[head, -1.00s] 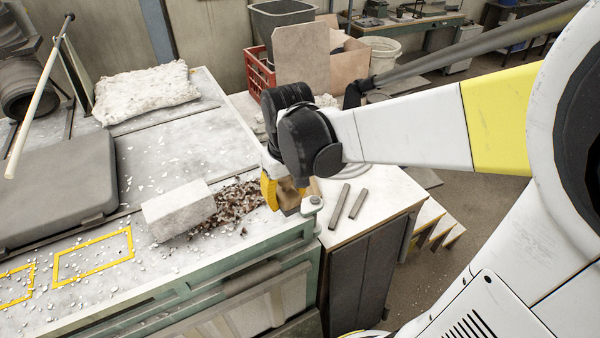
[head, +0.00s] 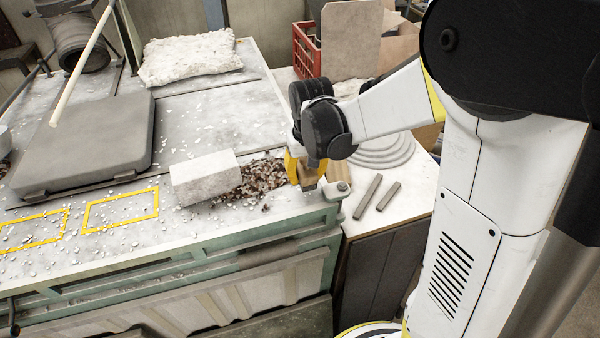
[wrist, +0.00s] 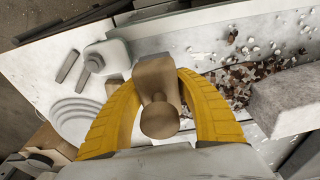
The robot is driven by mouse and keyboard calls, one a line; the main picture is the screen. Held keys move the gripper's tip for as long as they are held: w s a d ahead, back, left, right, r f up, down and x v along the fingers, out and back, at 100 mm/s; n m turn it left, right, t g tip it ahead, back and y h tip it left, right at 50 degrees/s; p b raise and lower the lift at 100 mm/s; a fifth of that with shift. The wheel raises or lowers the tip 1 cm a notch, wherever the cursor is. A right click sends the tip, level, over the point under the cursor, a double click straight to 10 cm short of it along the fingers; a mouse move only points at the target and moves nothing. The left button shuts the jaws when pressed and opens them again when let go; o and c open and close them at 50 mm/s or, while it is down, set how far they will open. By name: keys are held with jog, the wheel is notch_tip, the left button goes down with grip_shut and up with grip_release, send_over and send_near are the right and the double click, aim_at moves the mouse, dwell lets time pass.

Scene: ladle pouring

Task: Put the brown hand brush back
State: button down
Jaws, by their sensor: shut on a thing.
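The brown hand brush (head: 311,179) is in my gripper (head: 303,168) at the right end of the bench top. The gripper's yellow fingers are shut on it. In the wrist view, the brush (wrist: 158,107) shows its knob-shaped handle and block between the two yellow fingers (wrist: 160,95). The brush is beside a heap of brown and white chips (head: 264,176). Whether its underside touches the bench (head: 215,115) cannot be told. Two yellow outlined rectangles (head: 121,211) (head: 33,232) are marked on the bench at the left front and hold only scattered chips.
A pale block (head: 205,178) lies left of the chip heap. A grey flat case (head: 85,140) and a white slab (head: 190,57) lie farther back. A grey fitting (head: 337,190) is at the bench corner, with two dark bars (head: 377,194) on the side table.

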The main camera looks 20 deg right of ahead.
aim_at(306, 185)
jog(key=shift+f, duration=1.85)
jog(key=shift+f+b, duration=0.1)
jog(key=shift+b, duration=0.25)
jog(key=shift+f, duration=0.15)
jog(key=c, duration=0.9)
grip_release()
jog(key=shift+o, duration=0.2)
